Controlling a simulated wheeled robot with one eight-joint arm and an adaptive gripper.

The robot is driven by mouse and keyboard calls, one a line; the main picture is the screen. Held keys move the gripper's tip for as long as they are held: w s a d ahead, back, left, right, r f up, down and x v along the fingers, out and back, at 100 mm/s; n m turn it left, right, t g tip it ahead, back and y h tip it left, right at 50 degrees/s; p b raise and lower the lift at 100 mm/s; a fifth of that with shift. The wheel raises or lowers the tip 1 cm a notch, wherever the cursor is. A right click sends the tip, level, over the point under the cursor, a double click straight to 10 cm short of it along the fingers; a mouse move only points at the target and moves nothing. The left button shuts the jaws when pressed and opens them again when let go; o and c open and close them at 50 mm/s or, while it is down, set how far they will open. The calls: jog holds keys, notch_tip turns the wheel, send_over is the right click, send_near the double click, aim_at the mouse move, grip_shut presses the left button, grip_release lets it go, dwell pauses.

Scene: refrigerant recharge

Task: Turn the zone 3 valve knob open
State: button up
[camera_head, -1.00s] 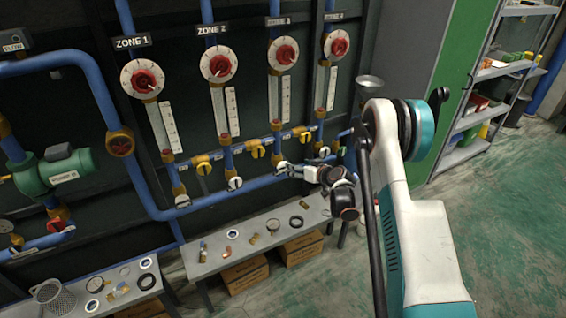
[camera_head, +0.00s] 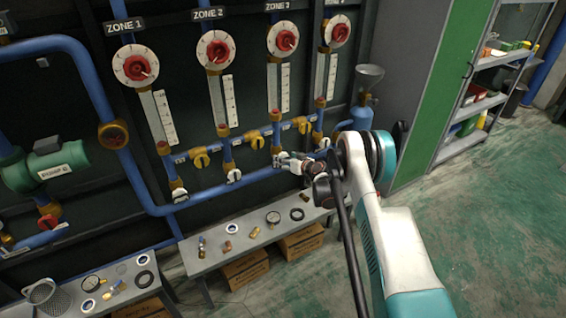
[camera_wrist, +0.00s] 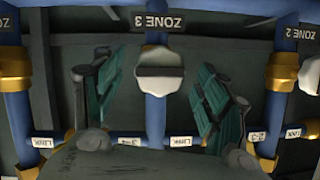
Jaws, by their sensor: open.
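The zone 3 valve knob is white (camera_wrist: 160,72) and sits on a blue vertical pipe in the wrist view, beside a "ZONE 3" label (camera_wrist: 160,20). A dark slot or bar crosses its face. My gripper (camera_wrist: 150,95) is open, with one teal-padded finger on each side of the knob and a clear gap at both sides.
White knobs of zone 2 (camera_head: 234,176) and zone 1 (camera_head: 180,195) sit to the left. Yellow valve handles (camera_head: 257,142) line the blue horizontal pipe just above. A bench (camera_head: 215,265) with small parts stands below. Open floor lies to the right.

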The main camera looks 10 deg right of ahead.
jog(key=shift+b+x, duration=0.4)
jog(key=shift+x, duration=1.15)
jog(key=c, duration=1.1)
jog(key=shift+n+t+h, duration=0.3)
jog(key=shift+n+h, duration=0.6)
jog(key=shift+n, duration=0.3)
jog(key=n+h, duration=0.1)
jog(key=n, duration=0.1)
jog(key=shift+n+t+h, duration=0.3)
jog(key=n+h, duration=0.1)
jog(key=n, duration=0.1)
jog(key=n+t+h, duration=0.1)
jog(key=n, duration=0.1)
jog(key=shift+t, duration=0.3)
jog(key=shift+n, duration=0.3)
